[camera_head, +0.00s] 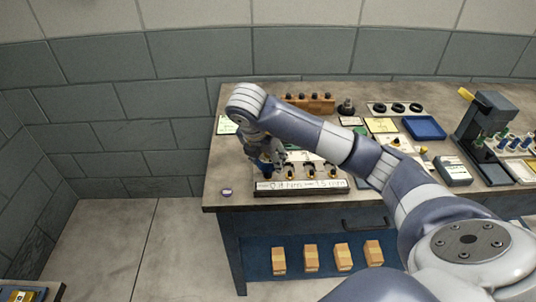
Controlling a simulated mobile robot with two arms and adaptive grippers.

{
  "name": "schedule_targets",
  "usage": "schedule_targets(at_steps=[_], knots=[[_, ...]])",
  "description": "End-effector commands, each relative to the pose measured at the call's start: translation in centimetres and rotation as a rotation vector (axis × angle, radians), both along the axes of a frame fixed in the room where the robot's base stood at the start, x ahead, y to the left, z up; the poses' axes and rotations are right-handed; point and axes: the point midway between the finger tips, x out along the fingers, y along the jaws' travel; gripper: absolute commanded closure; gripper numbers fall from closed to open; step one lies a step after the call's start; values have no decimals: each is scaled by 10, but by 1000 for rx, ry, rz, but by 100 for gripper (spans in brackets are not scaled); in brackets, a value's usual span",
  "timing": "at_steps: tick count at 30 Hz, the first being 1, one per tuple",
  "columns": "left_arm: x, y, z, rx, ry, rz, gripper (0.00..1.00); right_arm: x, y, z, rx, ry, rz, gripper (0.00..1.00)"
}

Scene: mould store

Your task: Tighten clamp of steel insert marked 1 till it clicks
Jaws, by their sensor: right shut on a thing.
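My right gripper (267,153) is at the left end of a dark rack (317,189) near the table's front edge. It points down and is shut on a small blue thing (264,163), mostly hidden by the fingers. Several small inserts with brass-coloured parts (309,173) stand in a row in the rack, right of the gripper. A white strip with handwriting runs along the rack's front. I cannot read which insert is marked 1, and its clamp cannot be made out. Whether the blue thing touches an insert cannot be told. My left gripper is not in view.
A wooden block (309,103) with dark knobs stands behind my arm. A blue tray (424,128), a grey device (453,170) and a dark stand (480,120) are to the right. A small purple round thing (226,192) lies at the table's front left, with bare tabletop around it.

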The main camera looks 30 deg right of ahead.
Motion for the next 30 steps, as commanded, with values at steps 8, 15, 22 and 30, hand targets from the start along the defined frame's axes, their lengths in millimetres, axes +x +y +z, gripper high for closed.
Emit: schedule_targets(at_steps=[8, 15, 22, 30], knots=[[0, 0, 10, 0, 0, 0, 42, -2, 1, -2, 2, 7, -70, 81], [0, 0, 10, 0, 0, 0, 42, -2, 1, -3, 1, 8, -72, 81], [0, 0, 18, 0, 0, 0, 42, -2, 1, -1, 1, 10, -113, 81], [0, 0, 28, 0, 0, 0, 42, -2, 1, -2, 2, 11, -200, 81]])
